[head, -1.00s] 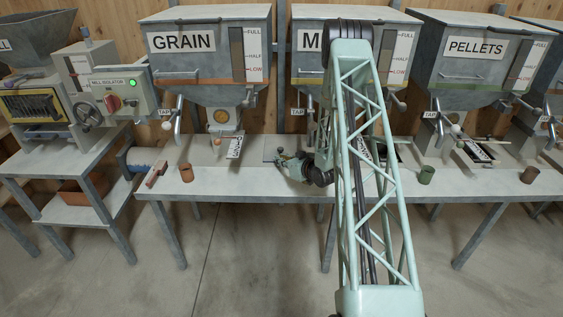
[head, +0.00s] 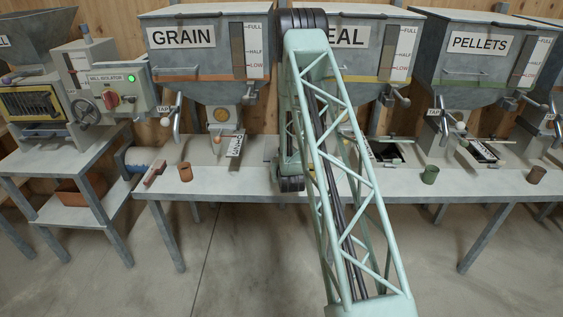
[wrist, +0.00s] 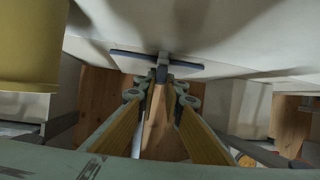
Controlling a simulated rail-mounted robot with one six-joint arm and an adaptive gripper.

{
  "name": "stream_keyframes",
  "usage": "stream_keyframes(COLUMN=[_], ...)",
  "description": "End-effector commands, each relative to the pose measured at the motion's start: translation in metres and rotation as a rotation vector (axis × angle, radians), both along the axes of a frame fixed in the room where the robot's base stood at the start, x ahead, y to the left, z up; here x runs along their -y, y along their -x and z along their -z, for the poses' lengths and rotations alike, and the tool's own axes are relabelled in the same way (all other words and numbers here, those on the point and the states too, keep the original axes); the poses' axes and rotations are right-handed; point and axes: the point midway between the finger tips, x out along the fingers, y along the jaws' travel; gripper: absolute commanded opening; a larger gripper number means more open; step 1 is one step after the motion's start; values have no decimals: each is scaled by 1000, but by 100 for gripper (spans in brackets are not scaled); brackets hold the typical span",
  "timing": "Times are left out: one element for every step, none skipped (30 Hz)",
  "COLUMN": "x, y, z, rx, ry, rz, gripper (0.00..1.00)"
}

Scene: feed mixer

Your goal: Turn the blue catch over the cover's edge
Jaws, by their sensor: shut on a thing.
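In the wrist view, my gripper (wrist: 162,80) has its two yellow-brown fingers drawn together at the tips. They are shut on the middle of a dark blue-grey bar (wrist: 128,54), which looks like the blue catch. The bar lies crosswise along the lower edge of a pale grey surface (wrist: 230,35), which may be the cover; I cannot tell for sure. The bar's centre piece is partly hidden by the fingertips. In the head view, my arm hides the gripper, the catch and the part of the meal station behind it.
A yellow rounded part (wrist: 28,45) is close at upper left in the wrist view. In the head view, the GRAIN hopper (head: 210,62) and PELLETS hopper (head: 478,65) flank my arm.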

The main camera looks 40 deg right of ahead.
Motion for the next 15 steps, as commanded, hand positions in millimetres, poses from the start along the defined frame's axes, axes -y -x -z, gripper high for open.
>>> stream_keyframes(x=[-2, -1, -2, -2, -2, -2, -1, -1, -2, -2, -2, -2, -1, -1, -1], y=[-1, -1, -2, -2, -2, -2, -2, -2, -2, -2, -2, -2, -2, -2, -2], z=[1, 1, 1, 1, 1, 0, 0, 0, 0, 0, 0, 0, 0, 0, 0], rx=[1, 1, 1, 1, 1, 2, 2, 2, 2, 2, 2, 2, 1, 1, 1], ry=[0, 0, 0, 1, 0, 1, 1, 1, 1, 1, 1, 1, 1, 0, 1], rz=[17, 30, 43, 55, 65, 78, 87, 95, 105, 113, 118, 126, 131, 135, 139], gripper=[0, 0, 0, 0, 0, 0, 0, 0, 0, 0, 0, 0, 0, 0, 0])
